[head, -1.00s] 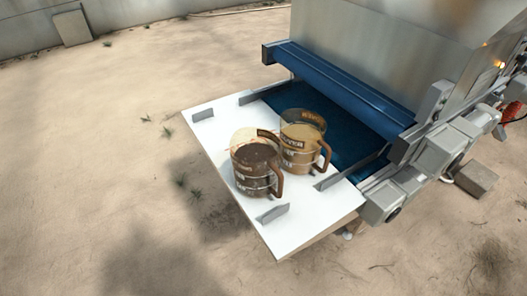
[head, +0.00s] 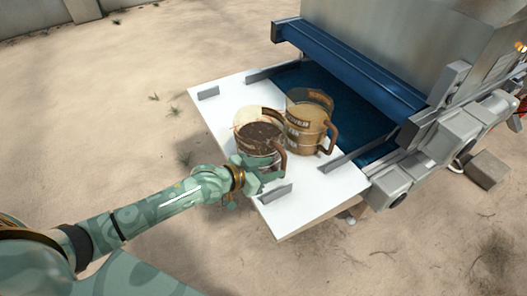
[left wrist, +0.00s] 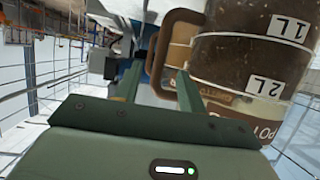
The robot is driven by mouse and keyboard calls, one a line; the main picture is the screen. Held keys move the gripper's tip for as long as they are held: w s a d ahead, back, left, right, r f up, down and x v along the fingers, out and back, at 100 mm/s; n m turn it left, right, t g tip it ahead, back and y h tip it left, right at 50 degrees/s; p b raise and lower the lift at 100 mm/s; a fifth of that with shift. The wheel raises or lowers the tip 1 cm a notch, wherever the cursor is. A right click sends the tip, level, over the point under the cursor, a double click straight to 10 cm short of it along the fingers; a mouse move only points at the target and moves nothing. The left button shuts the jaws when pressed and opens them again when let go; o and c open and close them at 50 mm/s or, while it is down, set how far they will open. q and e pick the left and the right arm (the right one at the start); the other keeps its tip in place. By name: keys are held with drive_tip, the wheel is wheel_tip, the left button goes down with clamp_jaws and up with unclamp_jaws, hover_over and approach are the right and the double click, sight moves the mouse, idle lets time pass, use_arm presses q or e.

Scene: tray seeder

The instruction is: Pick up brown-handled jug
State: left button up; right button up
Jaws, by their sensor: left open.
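Clear jugs with brown handles stand close together on the white board. The front one (head: 258,133) holds dark soil, with its handle on its right side. The other (head: 305,122) holds tan material, and its handle (head: 333,139) also faces right. My left gripper (head: 262,178) is at the near side of the soil jug, partly covering its lower part. In the left wrist view, a jug (left wrist: 250,55) marked 1 L and 2 L fills the right side. My right gripper is not in view.
The white board (head: 300,213) has small grey guide plates, one (head: 275,195) close to my left gripper. Bare sandy ground lies left and in front.

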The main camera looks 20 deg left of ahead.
sight(284, 164)
use_arm(q)
drive_tip(key=b+x, duration=0.1)
drive_tip(key=x, duration=0.4)
drive_tip(key=shift+w+d+f+b, duration=0.2)
drive_tip(key=shift+b, duration=0.15)
drive_tip(key=shift+s+r, duration=0.1)
clamp_jaws()
idle(0.9)
drive_tip(key=shift+a+r, duration=0.1)
drive_tip(key=shift+r, duration=0.05)
